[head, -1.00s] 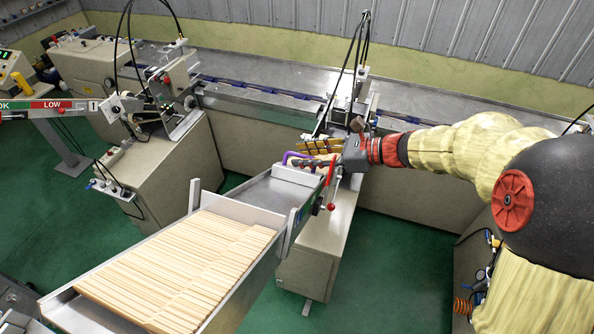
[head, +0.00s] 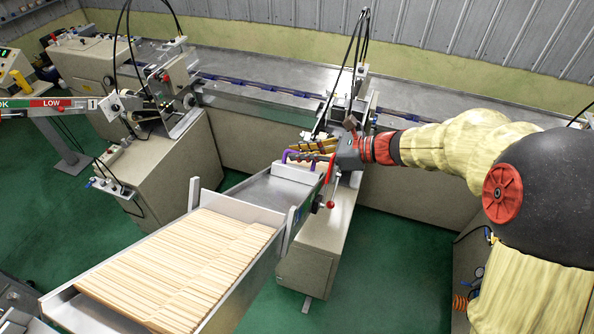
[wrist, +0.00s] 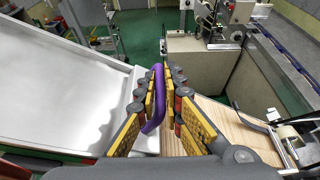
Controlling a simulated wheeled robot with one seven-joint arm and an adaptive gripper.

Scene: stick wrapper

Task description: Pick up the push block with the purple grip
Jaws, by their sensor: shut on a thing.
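The push block is a pale wooden block (wrist: 245,130) with a purple grip (wrist: 154,98) arching over it. In the head view the purple grip (head: 291,156) shows at the upper end of the sloping metal tray, partly hidden by my gripper. My gripper (head: 312,150) reaches in from the right. In the wrist view the yellow-padded fingers of my gripper (wrist: 163,98) stand on both sides of the purple grip and are shut on it. The block appears at the tray, and I cannot tell whether it is lifted.
The metal tray (head: 262,190) slopes down to the lower left, with a row of wooden sticks (head: 180,268) in its lower part. A red lever (head: 331,170) stands close by my gripper. Machine cabinets and a conveyor (head: 275,98) lie behind. The tray's middle is bare.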

